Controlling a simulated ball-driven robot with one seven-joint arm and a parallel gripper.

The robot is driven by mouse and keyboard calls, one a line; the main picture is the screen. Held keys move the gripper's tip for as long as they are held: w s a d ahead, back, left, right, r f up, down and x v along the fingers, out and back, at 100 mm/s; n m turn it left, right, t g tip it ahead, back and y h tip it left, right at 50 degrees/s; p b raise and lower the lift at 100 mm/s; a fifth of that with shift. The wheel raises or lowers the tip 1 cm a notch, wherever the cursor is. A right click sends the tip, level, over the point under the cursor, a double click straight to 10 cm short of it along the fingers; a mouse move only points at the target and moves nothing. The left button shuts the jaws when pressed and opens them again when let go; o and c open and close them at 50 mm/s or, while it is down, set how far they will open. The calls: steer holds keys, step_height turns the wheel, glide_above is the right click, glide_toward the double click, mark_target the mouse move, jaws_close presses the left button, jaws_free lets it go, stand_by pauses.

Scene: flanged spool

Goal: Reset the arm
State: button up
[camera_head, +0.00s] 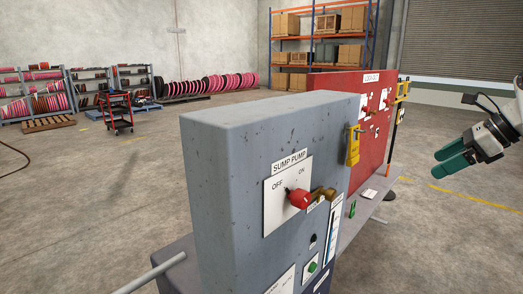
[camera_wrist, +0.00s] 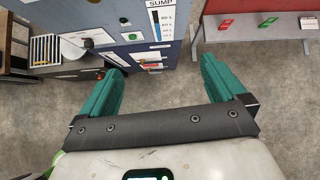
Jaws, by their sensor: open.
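My gripper (camera_head: 440,161) is at the right of the head view, held up in the air to the right of the cabinets, with its teal fingers pointing left. The grey sump pump cabinet (camera_head: 218,170) stands in the middle of the head view. Its red switch handle (camera_head: 299,198) has a brass-coloured piece (camera_head: 323,193) beside it. The cabinet front (camera_wrist: 140,18) also shows at the upper left of the wrist view.
Shelving (camera_head: 290,45) stands far back. Open floor (camera_head: 450,235) lies below my gripper.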

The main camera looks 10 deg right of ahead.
steer(key=s+a+f+n+g+b, duration=0.1)
steer(key=s+a+f+n, duration=0.4)
steer(key=f, duration=0.7)
steer(key=s+a+f+n+g+h, duration=0.1)
steer(key=a+f+n, duration=0.2)
steer(key=a+f, duration=0.55)
steer(key=s+a+f+n+b, duration=0.1)
steer(key=s+a+f+n, duration=0.25)
steer(key=f, duration=1.05)
steer(key=s+a+f+n+g+h, duration=0.1)
steer(key=s+a+f+n, duration=0.2)
steer(key=s, duration=0.4)
steer(key=s+a+f+n+g+h, duration=0.1)
steer(key=s+a+f+n, duration=0.1)
steer(key=s+f+n, duration=0.35)
steer(key=s+a+f+n+g+h, duration=0.15)
steer(key=s+f, duration=0.25)
steer(key=s, duration=0.4)
steer(key=s+n+h, duration=0.1)
steer(key=s+n, duration=0.4)
steer(key=s, duration=0.5)
steer(key=shift+a+f+b, duration=0.15)
steer(key=shift+f+b, duration=0.15)
steer(key=shift+b, duration=0.15)
steer(key=shift+c, duration=0.3)
